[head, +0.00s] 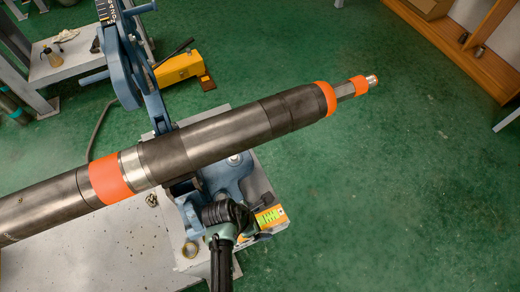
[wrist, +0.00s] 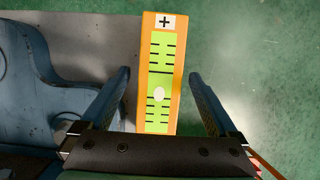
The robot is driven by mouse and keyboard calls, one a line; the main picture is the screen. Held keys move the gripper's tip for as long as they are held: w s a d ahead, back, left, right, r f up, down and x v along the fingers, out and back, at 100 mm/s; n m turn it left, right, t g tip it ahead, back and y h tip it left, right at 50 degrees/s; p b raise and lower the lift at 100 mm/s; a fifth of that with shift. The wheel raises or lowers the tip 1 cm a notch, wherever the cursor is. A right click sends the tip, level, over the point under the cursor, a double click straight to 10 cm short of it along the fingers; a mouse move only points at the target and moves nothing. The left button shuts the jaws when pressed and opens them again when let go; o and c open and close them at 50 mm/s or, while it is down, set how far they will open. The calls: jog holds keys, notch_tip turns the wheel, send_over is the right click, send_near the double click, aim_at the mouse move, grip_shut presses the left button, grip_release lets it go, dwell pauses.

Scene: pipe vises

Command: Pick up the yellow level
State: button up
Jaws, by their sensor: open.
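The yellow level (wrist: 173,90) is an orange-yellow bar with a green scale face, black marks, a pale round spot and a plus sign on white at its far end. It lies lengthwise between the two spread fingers of my gripper (wrist: 158,74) in the wrist view, with a gap visible on each side. My gripper is open. The near end of the level is hidden behind the gripper body. In the head view the level (head: 270,216) shows at the right edge of the grey bench, just right of my wrist, which partly hides the gripper.
A long dark pipe with orange bands (head: 200,145) crosses above the bench, held in a blue vise (head: 228,178) left of the level. Green floor is clear to the right.

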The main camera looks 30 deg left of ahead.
jog(key=shift+f, duration=0.15)
grip_shut()
dwell(0.6)
